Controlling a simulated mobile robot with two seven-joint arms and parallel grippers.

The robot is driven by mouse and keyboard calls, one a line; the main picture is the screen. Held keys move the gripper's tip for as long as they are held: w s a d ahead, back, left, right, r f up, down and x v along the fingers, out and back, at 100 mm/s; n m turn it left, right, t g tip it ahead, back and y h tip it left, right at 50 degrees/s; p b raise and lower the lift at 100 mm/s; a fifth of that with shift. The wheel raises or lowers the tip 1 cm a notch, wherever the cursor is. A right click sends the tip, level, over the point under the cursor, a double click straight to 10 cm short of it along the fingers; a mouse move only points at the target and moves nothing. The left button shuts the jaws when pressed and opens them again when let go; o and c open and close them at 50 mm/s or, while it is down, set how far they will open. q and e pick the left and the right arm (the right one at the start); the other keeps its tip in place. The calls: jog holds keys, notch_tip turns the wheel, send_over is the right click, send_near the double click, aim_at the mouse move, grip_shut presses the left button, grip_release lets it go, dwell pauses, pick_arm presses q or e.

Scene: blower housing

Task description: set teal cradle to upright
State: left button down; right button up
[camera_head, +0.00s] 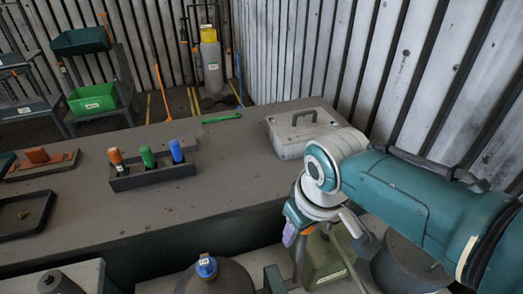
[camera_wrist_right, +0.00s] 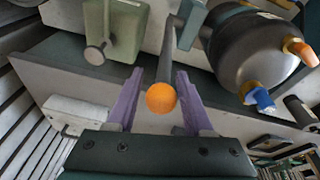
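My right gripper (camera_wrist_right: 161,85) has purple fingers spread apart, with an orange ball knob (camera_wrist_right: 161,98) in the gap between them. A small gap shows on each side of the knob, so it does not look gripped. The knob ends a dark rod (camera_wrist_right: 167,55) that runs to a small dark teal block (camera_wrist_right: 190,26), which may be the teal cradle; I cannot tell its tilt. A dark teal piece (camera_head: 274,280) at the bottom of the head view may be the same part. In the head view my right gripper (camera_head: 291,236) points down at the bench's near side. My left gripper is not in view.
A rounded grey housing (camera_wrist_right: 255,55) with orange and blue caps stands beside the rod. An olive-green box (camera_wrist_right: 115,32) with a knob is on the other side. A grey case (camera_head: 300,130) and a rack of coloured handles (camera_head: 150,178) sit on the bench.

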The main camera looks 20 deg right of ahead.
jog(key=shift+o, duration=0.7)
jog(key=shift+s+r, duration=0.1)
jog(key=shift+r, duration=0.15)
jog(key=p+v, duration=0.4)
jog(key=v, duration=0.4)
jog(key=shift+r, duration=0.3)
jog(key=shift+s+r, duration=0.15)
jog(key=shift+r, duration=0.25)
